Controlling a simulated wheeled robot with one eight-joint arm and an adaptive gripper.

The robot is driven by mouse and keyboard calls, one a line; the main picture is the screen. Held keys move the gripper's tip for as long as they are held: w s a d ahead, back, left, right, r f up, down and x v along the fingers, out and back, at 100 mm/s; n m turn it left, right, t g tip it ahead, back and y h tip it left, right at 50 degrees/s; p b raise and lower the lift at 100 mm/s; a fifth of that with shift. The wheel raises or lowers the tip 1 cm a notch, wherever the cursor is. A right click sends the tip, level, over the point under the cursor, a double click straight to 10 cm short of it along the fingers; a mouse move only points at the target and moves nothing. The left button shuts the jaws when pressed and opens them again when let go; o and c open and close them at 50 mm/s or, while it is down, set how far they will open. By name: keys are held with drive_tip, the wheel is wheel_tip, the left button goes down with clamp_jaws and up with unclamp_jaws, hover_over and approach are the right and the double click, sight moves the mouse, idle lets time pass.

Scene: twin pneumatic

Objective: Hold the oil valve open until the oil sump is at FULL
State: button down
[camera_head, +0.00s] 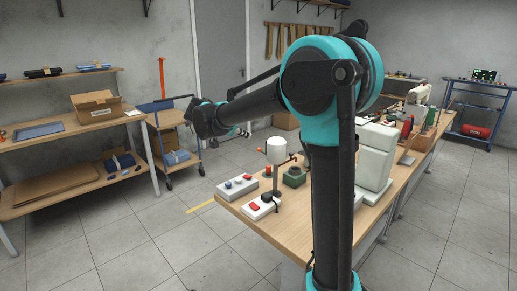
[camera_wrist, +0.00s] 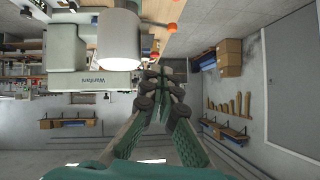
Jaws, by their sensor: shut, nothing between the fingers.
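A white cylindrical reservoir (camera_head: 276,150) stands on a dark post near the front corner of the wooden bench. In the wrist view the reservoir (camera_wrist: 120,40) is at the upper left, with orange-red knobs (camera_wrist: 155,55) nearby. I cannot tell which part is the oil valve, and no sump level or FULL mark is readable. My gripper (camera_wrist: 166,82) is shut and empty, its fingertips together near the knobs in the picture; contact cannot be told.
A control box (camera_head: 237,187) with red and blue knobs, a box with a red switch (camera_head: 262,207) and a green block (camera_head: 293,177) sit on the bench (camera_head: 330,228). A pale machine (camera_head: 376,160) stands behind my arm. Shelving stands left; the floor between is clear.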

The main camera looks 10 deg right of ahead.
drive_tip(key=shift+d+f, duration=0.1)
hover_over(261, 151)
drive_tip(key=s+a, duration=0.1)
drive_tip(key=s, duration=0.2)
wheel_tip(261, 151, down, 5)
drive_tip(key=f, duration=0.2)
drive_tip(key=w+f, duration=0.1)
drive_tip(key=f, duration=0.1)
drive_tip(key=shift+w+a+f, duration=0.1)
drive_tip(key=shift+w+a+f+n+g+h, duration=0.25)
drive_tip(key=shift+f+n+g+h, duration=0.15)
drive_tip(key=shift+n+g, duration=0.15)
drive_tip(key=shift+w+a+f+n+g+h, duration=0.1)
drive_tip(key=shift+w+f+n+g+h, duration=0.15)
drive_tip(key=shift+n+g+h, duration=0.25)
drive_tip(key=shift+f, duration=0.35)
idle(4.9)
